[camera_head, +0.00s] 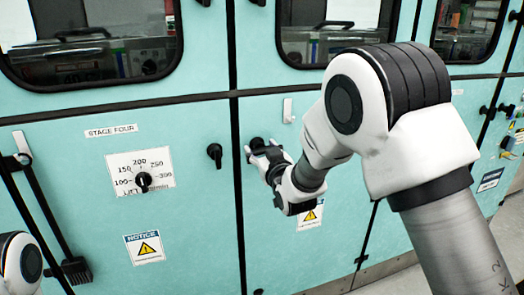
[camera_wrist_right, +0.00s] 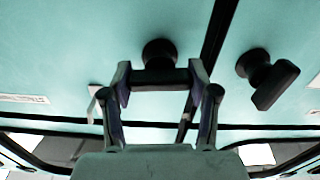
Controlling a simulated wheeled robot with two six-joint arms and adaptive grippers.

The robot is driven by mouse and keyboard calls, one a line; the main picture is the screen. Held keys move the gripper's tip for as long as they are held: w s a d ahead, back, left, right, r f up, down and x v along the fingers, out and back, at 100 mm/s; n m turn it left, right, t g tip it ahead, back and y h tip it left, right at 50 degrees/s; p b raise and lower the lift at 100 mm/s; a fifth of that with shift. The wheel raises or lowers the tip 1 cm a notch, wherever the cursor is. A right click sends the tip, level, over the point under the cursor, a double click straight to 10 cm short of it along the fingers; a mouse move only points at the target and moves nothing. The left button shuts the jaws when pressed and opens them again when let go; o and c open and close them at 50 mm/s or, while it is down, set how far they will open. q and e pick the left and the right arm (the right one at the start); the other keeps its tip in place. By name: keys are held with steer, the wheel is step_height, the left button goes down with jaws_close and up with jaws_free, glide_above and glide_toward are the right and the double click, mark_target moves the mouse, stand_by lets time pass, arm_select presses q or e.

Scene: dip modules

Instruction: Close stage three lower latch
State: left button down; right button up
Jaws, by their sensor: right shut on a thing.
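The black latch (camera_head: 256,143) is a knob with a bar-shaped handle on the teal panel right of the stage four panel. The label naming its stage is not readable. My right gripper (camera_head: 262,155) is at this latch and partly covers it. In the right wrist view, the gripper (camera_wrist_right: 160,82) is shut on the ends of the latch handle (camera_wrist_right: 158,76), which lies level across the picture between the fingers. My left arm shows only as a white joint at the lower left of the head view; its gripper is not visible.
The stage four latch (camera_head: 214,154) stands close left, across the dark seam; it also shows in the right wrist view (camera_wrist_right: 267,78). A dial plate (camera_head: 141,173) and a notice sign (camera_head: 144,247) are on the stage four panel. Windows (camera_head: 90,40) line the top.

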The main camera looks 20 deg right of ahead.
steer(key=n, duration=0.4)
steer(key=shift+a, duration=0.1)
steer(key=n+b, duration=0.1)
steer(key=n, duration=0.3)
steer(key=shift+n, duration=0.4)
steer(key=n, duration=0.4)
steer(key=shift+f, duration=0.1)
steer(key=shift+n+b, duration=0.45)
steer(key=shift+n, duration=1.45)
steer(key=shift+a, duration=0.1)
steer(key=o, duration=1.2)
steer(key=shift+f, duration=0.1)
steer(key=shift+c, duration=0.2)
steer(key=shift+s, duration=0.1)
